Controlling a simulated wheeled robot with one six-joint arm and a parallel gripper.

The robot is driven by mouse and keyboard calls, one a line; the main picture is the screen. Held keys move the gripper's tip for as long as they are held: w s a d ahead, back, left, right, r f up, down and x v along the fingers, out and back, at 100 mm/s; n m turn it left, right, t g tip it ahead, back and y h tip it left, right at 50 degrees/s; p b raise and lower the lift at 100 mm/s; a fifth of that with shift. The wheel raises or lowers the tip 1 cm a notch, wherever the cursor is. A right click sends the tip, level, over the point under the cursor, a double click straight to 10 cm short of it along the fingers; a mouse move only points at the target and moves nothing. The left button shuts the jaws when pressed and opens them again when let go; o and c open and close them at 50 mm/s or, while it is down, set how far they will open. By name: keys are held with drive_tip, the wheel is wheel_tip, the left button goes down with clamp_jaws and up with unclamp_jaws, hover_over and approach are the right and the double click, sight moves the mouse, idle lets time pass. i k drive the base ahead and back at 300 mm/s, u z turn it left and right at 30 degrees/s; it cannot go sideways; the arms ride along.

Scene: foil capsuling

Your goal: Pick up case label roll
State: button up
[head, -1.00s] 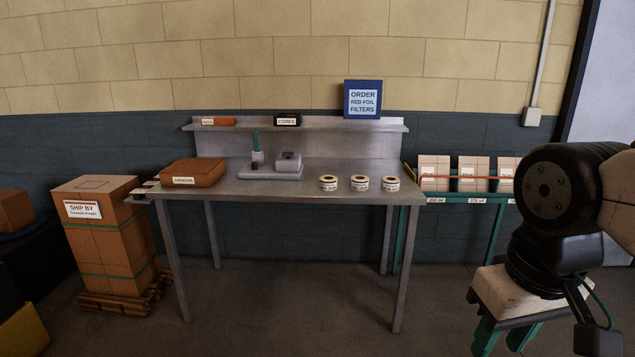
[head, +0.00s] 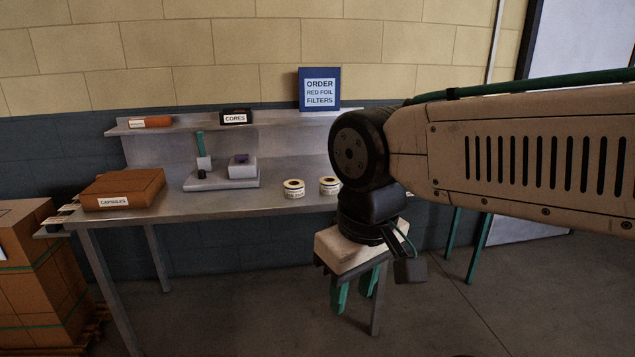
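Two white label rolls with dark cores stand on the right part of the metal table (head: 240,208): the left roll (head: 293,189) and another roll (head: 328,186) to its right, close to my arm. Their labels are too small to read, so I cannot tell which is the case label roll. A third roll is hidden behind my arm. My gripper (head: 353,293) hangs downward in front of the table's right part, below the tabletop in the picture. Its two green fingers are apart with nothing between them.
A brown capsules box (head: 122,190) sits at the table's left. A grey press fixture (head: 221,180) stands mid-table. The back shelf (head: 270,123) holds a cores box (head: 235,117) and an order sign (head: 319,90). Stacked cartons (head: 25,280) stand at left.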

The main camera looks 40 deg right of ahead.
sight(328, 185)
drive_tip(key=z, duration=0.25)
drive_tip(key=i, duration=0.7)
drive_tip(key=z, duration=1.1)
drive_tip(key=i, duration=0.6)
drive_tip(key=z, duration=0.55)
